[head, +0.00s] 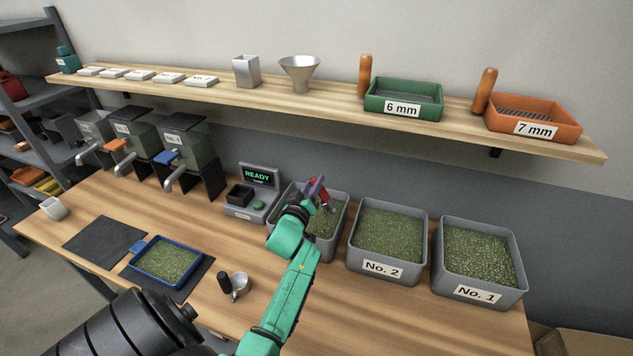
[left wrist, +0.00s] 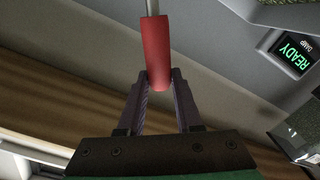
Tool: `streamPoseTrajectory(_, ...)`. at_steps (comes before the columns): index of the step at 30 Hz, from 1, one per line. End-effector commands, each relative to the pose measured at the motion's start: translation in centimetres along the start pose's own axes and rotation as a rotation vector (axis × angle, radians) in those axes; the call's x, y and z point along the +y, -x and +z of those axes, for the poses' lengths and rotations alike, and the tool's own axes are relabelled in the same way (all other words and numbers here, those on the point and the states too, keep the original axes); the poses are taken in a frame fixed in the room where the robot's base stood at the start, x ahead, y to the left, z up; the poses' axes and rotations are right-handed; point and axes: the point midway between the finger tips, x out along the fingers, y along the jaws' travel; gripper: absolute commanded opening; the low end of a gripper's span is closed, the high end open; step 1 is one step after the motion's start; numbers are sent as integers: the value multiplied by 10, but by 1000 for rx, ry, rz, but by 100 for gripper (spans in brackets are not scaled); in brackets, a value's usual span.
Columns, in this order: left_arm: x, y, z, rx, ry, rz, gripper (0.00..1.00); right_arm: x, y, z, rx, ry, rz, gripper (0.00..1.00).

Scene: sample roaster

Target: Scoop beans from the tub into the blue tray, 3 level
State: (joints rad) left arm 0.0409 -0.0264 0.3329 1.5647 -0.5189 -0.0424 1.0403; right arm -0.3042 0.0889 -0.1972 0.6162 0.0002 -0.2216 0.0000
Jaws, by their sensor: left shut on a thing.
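My left gripper (head: 319,190) is over the leftmost grey tub (head: 342,222), which holds green beans and is partly hidden by my arm. The gripper is shut on a red handle (head: 325,196), which also shows between the fingers in the left wrist view (left wrist: 156,55), with a thin metal shaft beyond it. The tool's far end is too small to make out, so I cannot tell whether it holds beans. The blue tray (head: 140,269) lies on a dark mat at the left and has a layer of green beans in it. My right gripper is not in view.
Tubs No. 2 (head: 375,268) and No. 1 (head: 475,293) stand to the right. A scale reading READY (head: 259,175) is left of the leftmost tub. A metal cup with a black handle (head: 239,285) stands near the blue tray. A shelf (head: 340,92) runs above.

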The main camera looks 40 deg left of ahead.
Motion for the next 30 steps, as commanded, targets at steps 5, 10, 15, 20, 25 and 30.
streamPoseTrajectory(5,-17,0,15,0,43,0,0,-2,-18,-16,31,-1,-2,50)
streamPoseTrajectory(10,-30,0,25,0,82,1,0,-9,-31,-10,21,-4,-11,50)
streamPoseTrajectory(15,-43,0,36,-1,126,1,0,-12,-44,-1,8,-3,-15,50)
streamPoseTrajectory(20,-56,-1,46,-1,142,2,0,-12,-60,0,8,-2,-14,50)
streamPoseTrajectory(25,-70,-1,56,0,142,3,0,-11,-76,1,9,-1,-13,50)
streamPoseTrajectory(30,-79,-1,46,0,122,2,0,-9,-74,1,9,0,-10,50)
